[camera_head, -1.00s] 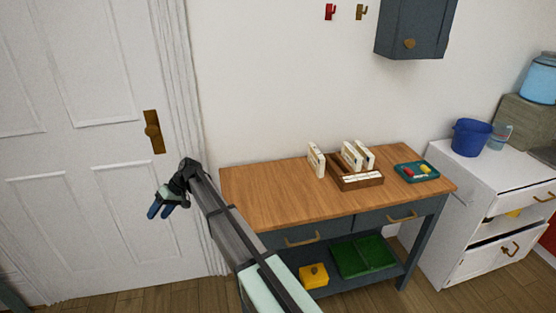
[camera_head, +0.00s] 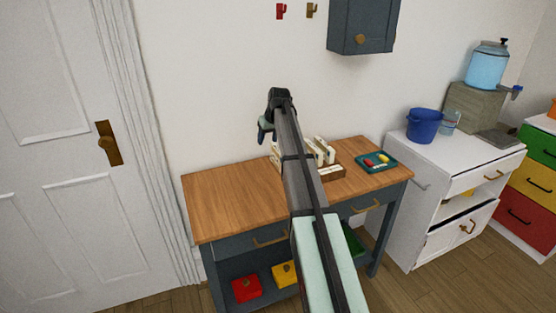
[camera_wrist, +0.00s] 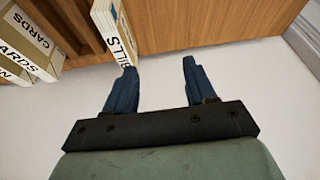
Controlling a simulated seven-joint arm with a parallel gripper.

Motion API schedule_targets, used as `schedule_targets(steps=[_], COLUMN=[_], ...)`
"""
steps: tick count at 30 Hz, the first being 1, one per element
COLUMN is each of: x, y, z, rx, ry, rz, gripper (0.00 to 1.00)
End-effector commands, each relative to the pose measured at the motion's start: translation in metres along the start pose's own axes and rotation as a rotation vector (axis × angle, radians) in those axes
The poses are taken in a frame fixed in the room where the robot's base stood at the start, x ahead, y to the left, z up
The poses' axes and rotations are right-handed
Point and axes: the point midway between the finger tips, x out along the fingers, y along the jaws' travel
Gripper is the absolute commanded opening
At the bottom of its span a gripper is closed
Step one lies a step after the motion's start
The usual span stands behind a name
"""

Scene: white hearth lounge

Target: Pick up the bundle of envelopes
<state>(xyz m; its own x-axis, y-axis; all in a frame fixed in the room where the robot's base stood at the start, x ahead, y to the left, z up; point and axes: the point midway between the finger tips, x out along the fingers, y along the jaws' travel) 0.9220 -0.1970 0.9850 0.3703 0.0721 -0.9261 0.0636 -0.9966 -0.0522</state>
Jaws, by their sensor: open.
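White bundles of envelopes with printed labels stand upright on the wooden table (camera_head: 225,195). In the wrist view one bundle (camera_wrist: 112,30) reads "BILLS", and another (camera_wrist: 32,38) to its left reads "CARDS". A further bundle at the left edge is cut off. In the head view the left bundle (camera_head: 275,158) stands partly behind my arm, apart from two at the brown organizer (camera_head: 335,174). My gripper (camera_wrist: 155,80) is open and empty. Its left blue fingertip appears close to the lower end of the "BILLS" bundle; I cannot tell if they touch.
A teal tray (camera_head: 376,162) with small colored items lies at the table's right end. A white cabinet (camera_head: 400,205) with a blue bucket (camera_head: 424,125) stands to the right. A dark wall cabinet (camera_head: 362,25) hangs above. The table's left part is clear.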

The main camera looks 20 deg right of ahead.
Motion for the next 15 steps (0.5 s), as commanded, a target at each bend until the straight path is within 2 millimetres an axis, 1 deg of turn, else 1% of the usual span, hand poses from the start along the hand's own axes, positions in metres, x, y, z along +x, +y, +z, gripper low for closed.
schedule_targets(steps=[1,3,6,8,11,15], x=[-0.009,-0.017,-0.022,-0.022,-0.016,0.001], y=[0.018,0.034,0.046,0.049,0.05,0.051], z=[0.002,0.005,0.006,0.007,0.007,0.006], rx=[0.015,0.028,0.038,0.04,0.041,0.04], ry=[0.005,0.009,0.011,0.011,0.011,0.009], rz=[0.025,0.049,0.069,0.073,0.074,0.073], gripper=[0.55,0.55,0.55,0.55,0.55,0.55])
